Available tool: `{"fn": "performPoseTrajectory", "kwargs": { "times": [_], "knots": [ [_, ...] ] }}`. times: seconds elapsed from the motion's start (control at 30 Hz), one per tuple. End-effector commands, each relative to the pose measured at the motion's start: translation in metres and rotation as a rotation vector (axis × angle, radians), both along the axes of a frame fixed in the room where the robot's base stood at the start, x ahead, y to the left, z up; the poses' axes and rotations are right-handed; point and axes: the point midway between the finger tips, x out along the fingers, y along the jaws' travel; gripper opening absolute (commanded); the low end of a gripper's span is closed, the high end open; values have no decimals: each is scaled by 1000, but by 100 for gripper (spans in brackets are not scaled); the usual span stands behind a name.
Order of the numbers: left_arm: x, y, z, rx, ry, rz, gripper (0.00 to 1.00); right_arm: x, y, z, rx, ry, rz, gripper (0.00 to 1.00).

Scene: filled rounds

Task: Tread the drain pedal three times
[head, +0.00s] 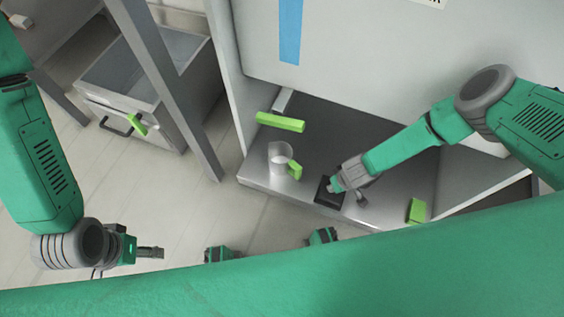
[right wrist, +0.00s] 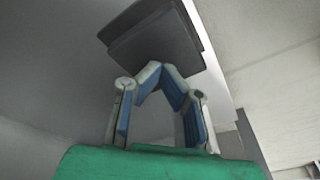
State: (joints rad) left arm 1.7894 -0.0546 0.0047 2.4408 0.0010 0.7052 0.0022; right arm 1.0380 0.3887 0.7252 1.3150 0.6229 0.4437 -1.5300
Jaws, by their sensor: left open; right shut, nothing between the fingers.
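The drain pedal looks to be the dark square plate (head: 325,194) near the front edge of the grey metal base. In the right wrist view it is a dark flat block (right wrist: 152,42) just beyond my fingertips. My right gripper (head: 334,186) is shut and empty, its tips at the plate's right side in the head view. In the right wrist view my right fingertips (right wrist: 160,72) meet near the block's lower edge; I cannot tell if they touch it. My left gripper (head: 152,252) is open and empty over the floor at lower left, far from the plate.
A clear mug with a green handle (head: 281,158) stands on the metal base (head: 262,183) left of the pedal. A green bar (head: 280,122) is behind it, and a green block (head: 417,211) is at right. A grey post (head: 180,90) and a bin (head: 150,62) stand at left.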

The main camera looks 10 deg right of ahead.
Motion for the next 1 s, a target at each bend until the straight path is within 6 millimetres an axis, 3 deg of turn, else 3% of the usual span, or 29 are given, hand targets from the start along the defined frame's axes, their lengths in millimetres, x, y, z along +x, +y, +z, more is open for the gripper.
{"fn": "performPoseTrajectory", "kwargs": {
  "times": [1.0],
  "knots": [
    [0, 0, -6, 0, 0, 0, 68, -1, 0, -32, 0, 1, 1, 0]
  ]
}}
